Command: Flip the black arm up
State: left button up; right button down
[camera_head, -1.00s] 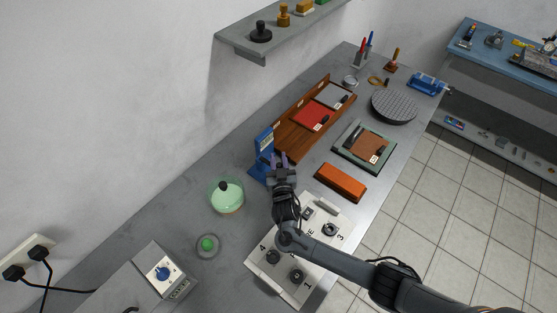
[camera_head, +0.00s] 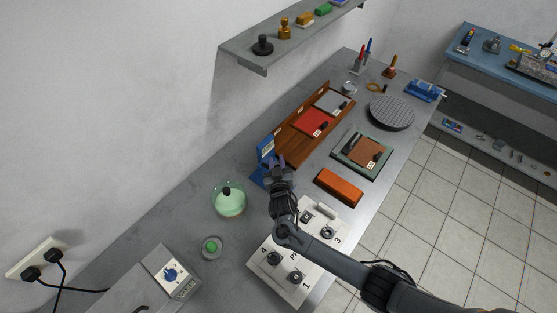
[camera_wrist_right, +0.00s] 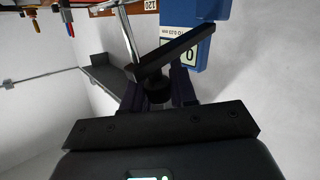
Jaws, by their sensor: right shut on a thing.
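A blue stand (camera_head: 265,150) is on the grey bench, beside the wooden rack, partly hidden behind my right gripper (camera_head: 276,166). My right gripper (camera_wrist_right: 158,92) is shut on the knob end, one dark finger each side. My left gripper is not in view.
A green domed dish (camera_head: 229,200) stands close left of the gripper. A white numbered panel (camera_head: 285,281) lies under my forearm. An orange block (camera_head: 338,187) and a green-framed tray (camera_head: 343,153) lie to the right. A shelf (camera_head: 245,56) projects from the wall.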

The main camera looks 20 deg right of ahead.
pick_arm(q)
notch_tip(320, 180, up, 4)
jog(key=p, duration=0.2)
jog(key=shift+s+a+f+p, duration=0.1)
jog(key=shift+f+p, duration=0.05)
jog(key=shift+p, duration=0.15)
pick_arm(e)
jog(key=shift+w+a+r+n+g, duration=0.35)
jog(key=shift+w+r+n+g, duration=0.45)
jog(key=shift+g, duration=0.3)
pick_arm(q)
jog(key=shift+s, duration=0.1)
pick_arm(e)
jog(key=shift+a, duration=0.1)
jog(key=shift+w, duration=0.1)
